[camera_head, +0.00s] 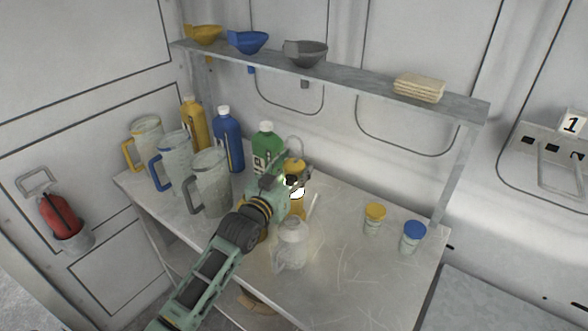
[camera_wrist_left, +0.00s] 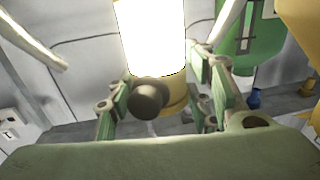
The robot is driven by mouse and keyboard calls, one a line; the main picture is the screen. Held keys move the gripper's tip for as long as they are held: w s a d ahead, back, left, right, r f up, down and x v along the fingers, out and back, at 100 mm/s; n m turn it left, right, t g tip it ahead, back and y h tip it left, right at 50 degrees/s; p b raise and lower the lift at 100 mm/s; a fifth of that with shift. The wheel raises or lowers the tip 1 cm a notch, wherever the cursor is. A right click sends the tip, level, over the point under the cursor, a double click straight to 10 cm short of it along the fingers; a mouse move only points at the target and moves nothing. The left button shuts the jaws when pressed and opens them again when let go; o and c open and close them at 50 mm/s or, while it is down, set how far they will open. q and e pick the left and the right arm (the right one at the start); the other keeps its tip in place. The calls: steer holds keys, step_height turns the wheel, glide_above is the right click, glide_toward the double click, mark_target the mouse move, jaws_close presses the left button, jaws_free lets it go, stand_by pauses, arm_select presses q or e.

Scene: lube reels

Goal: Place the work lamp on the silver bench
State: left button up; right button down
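The work lamp (camera_head: 297,192) has a yellow cap, a glowing white body and a wire handle on top. In the head view it is upright over the silver bench (camera_head: 340,290), near the middle. I cannot tell whether its base touches the bench top. My left gripper (camera_head: 284,184) is at the lamp and hides part of it. In the left wrist view the bright lamp (camera_wrist_left: 152,40) lies between the green fingers (camera_wrist_left: 160,98), close against both sides, so the gripper looks shut on it. My right gripper is not in view.
Clear jugs (camera_head: 212,185) and blue (camera_head: 229,140) and green (camera_head: 267,143) bottles crowd the left and back. A clear jug (camera_head: 291,247) stands in front of the lamp. Two capped jars (camera_head: 374,218) (camera_head: 413,238) stand right. A shelf (camera_head: 350,72) overhangs the back. The front right is clear.

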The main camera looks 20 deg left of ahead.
arm_select(q)
steer(key=shift+s, duration=0.1)
steer(key=b+v, duration=0.2)
steer(key=v, duration=0.9)
steer(key=shift+s+r, duration=0.15)
steer(key=shift+s, duration=0.25)
steer(key=shift+a, duration=0.1)
